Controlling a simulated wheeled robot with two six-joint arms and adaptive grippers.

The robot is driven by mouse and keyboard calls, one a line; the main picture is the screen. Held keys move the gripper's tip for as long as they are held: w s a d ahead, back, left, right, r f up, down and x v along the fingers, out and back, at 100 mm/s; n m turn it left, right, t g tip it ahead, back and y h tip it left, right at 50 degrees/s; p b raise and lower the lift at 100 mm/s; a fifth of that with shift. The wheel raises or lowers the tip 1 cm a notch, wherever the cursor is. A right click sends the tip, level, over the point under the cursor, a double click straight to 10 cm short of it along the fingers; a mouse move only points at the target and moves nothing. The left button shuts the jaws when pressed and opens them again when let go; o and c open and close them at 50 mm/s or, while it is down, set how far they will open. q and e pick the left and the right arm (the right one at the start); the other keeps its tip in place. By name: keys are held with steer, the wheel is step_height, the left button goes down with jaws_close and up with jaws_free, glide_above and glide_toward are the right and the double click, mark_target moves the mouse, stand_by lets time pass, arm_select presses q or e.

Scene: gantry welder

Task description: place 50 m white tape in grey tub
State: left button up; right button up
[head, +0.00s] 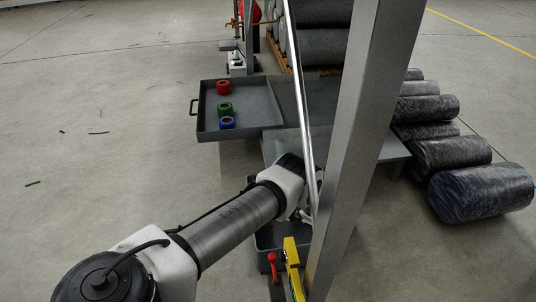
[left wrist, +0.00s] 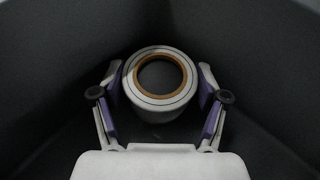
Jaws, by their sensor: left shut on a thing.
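The white tape (left wrist: 160,105), a roll with a brown core ring, sits between the two fingers of my left gripper (left wrist: 160,97) in the left wrist view. The fingers press on it from both sides. Dark walls of the grey tub (left wrist: 50,80) surround it, meeting in a corner behind it; I cannot tell how far the tape is from the floor. In the head view my left gripper (head: 304,212) is partly hidden behind the metal post, over the grey tub (head: 266,241). The tape is not visible there. My right gripper is not in view.
A slanted metal post (head: 352,140) stands close by my left gripper. A grey tray (head: 250,92) holds red (head: 222,87), green (head: 224,109) and blue (head: 227,123) tape rolls. Large dark rolls (head: 480,191) lie at right.

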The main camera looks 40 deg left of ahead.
arm_select(q)
steer(key=shift+r, duration=0.1)
steer(key=o, duration=1.3)
steer(key=shift+c, duration=0.2)
steer(key=p+v, duration=0.4)
steer(key=v, duration=0.3)
steer(key=shift+a+r, duration=0.1)
steer(key=shift+r, duration=0.1)
steer(key=shift+d, duration=0.3)
